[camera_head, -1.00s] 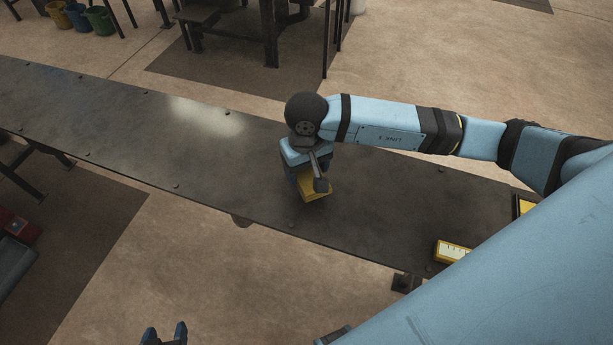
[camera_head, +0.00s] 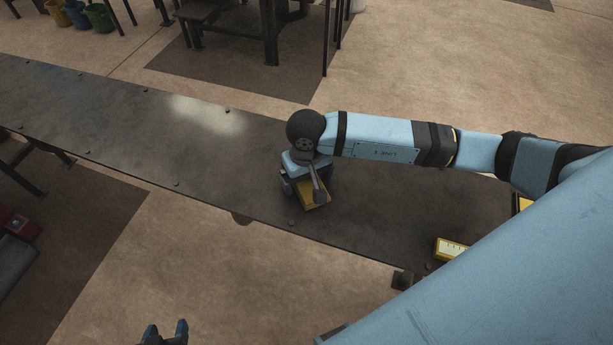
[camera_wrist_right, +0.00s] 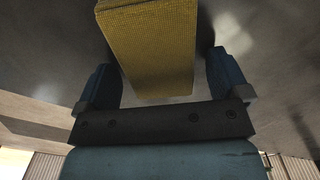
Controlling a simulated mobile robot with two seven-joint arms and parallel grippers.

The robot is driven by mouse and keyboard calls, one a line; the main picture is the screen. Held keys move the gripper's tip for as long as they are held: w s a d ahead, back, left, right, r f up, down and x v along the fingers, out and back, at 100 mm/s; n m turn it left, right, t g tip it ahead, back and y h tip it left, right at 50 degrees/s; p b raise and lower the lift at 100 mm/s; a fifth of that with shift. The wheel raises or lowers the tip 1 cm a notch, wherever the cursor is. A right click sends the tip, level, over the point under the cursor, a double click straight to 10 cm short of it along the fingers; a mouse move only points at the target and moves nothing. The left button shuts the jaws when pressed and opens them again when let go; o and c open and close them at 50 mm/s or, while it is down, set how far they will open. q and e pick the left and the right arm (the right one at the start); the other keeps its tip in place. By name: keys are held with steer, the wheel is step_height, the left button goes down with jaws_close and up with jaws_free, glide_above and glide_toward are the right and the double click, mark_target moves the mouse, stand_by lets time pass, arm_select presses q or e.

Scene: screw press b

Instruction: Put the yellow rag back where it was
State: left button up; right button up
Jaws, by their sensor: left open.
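The yellow rag (camera_head: 311,197) shows as a folded yellow block at the dark bench's (camera_head: 130,120) front part, partly covered by my right gripper. In the right wrist view the rag (camera_wrist_right: 152,50) lies between the two blue fingers of my right gripper (camera_wrist_right: 165,82), with a visible gap on each side, so the gripper is open around it. My right gripper (camera_head: 303,190) points down at the bench in the head view. My left gripper (camera_head: 165,333) is open and empty at the bottom edge, off the bench over the floor.
A yellow box with a pale marked face (camera_head: 451,249) lies at the bench's front right, partly behind my arm. The bench is clear to the left of my right gripper. Several coloured bins (camera_head: 76,14) and a dark table (camera_head: 235,15) stand far behind.

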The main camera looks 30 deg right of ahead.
steer(key=shift+r, duration=0.6)
step_height(320, 180, up, 11)
steer(key=b, duration=0.1)
steer(key=shift+b, duration=0.3)
